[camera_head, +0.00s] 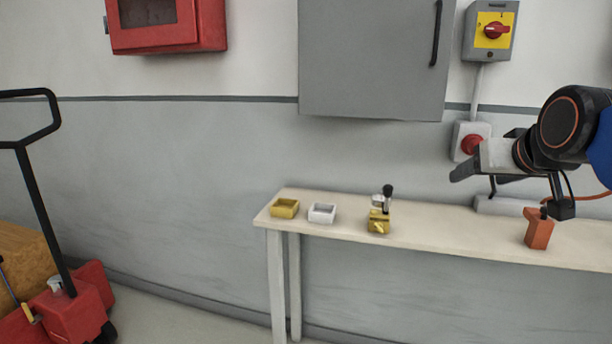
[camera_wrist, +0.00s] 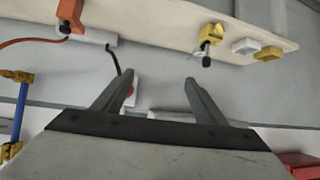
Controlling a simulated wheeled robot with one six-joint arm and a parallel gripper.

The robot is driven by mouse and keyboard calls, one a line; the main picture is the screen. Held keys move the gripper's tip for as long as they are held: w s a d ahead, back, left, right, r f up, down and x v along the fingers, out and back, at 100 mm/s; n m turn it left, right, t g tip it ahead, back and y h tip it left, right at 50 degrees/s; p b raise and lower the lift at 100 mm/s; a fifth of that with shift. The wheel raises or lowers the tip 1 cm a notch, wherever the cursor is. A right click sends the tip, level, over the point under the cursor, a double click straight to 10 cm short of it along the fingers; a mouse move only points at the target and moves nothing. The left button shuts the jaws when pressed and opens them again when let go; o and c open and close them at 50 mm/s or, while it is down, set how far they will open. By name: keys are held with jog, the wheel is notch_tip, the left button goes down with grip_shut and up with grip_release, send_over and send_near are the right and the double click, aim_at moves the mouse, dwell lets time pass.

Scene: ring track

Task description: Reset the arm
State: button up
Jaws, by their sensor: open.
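My gripper (camera_head: 483,175) is at the right of the head view, held in the air above the right part of the narrow table (camera_head: 435,232). In the wrist view, my gripper's two fingers (camera_wrist: 158,88) are spread apart with nothing between them. The wrist view looks past the fingers at the grey wall, with the table along the top of the picture. My arm comes in from the right edge of the head view.
On the table stand a yellow tray (camera_head: 285,208), a white tray (camera_head: 322,213), a brass device with a black knob (camera_head: 379,222) and an orange block (camera_head: 538,229). A red emergency button (camera_head: 471,145) is on the wall close behind my gripper. A red pallet truck (camera_head: 75,312) stands left.

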jog(key=s+a+f+g, duration=0.1)
jog(key=s+f+g, duration=0.1)
jog(key=s+f, duration=0.3)
jog(key=s+a+f+n+g+y, duration=0.1)
jog(key=s+f, duration=0.5)
jog(key=f, duration=0.7)
jog(key=s+a+f+g, duration=0.3)
jog(key=s+f, duration=0.3)
jog(key=f, duration=0.4)
jog(key=shift+a+g, duration=0.2)
jog(key=shift+g, duration=0.1)
jog(key=shift+w, duration=0.1)
jog(key=shift+c, duration=0.3)
